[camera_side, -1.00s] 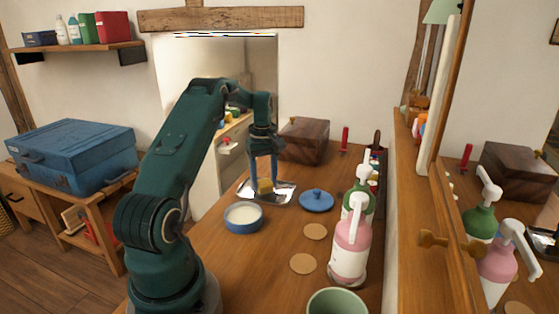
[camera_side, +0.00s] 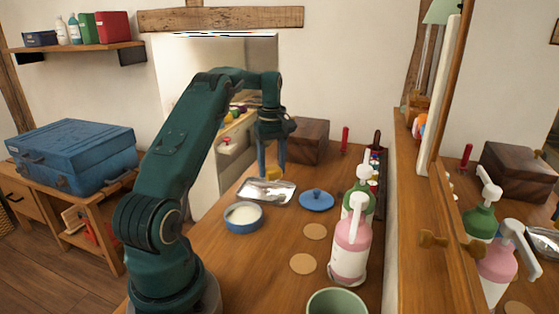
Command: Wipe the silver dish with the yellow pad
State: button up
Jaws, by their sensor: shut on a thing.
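The silver dish (camera_side: 266,192) lies on the wooden table, shiny and shallow, with its full outline now showing. My gripper (camera_side: 271,172) points down above the far side of the dish. It is shut on the yellow pad (camera_side: 272,173), a small block between the blue fingertips. The pad appears raised above the dish, apart from its surface.
A blue bowl with white contents (camera_side: 243,217) stands in front of the dish. A blue lid (camera_side: 316,200) lies to its right. A dark wooden box (camera_side: 308,140) is behind. Pink (camera_side: 350,250) and green (camera_side: 369,201) pump bottles stand at right, near a green bowl (camera_side: 337,303).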

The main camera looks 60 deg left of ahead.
jog(key=shift+r, duration=1.65)
jog(key=shift+s+d+f+m, duration=0.25)
jog(key=shift+m, duration=0.55)
jog(key=s+d+r+m, duration=0.1)
jog(key=d+r+m, duration=0.3)
jog(key=d+m, duration=0.4)
jog(key=s+d+r+m, duration=0.2)
jog(key=d+m, duration=0.6)
jog(key=d, duration=0.9)
notch_tip(320, 180, up, 2)
jog(key=shift+s+d+r, duration=0.15)
jog(key=shift+s+d, duration=0.05)
jog(key=shift+d, duration=0.1)
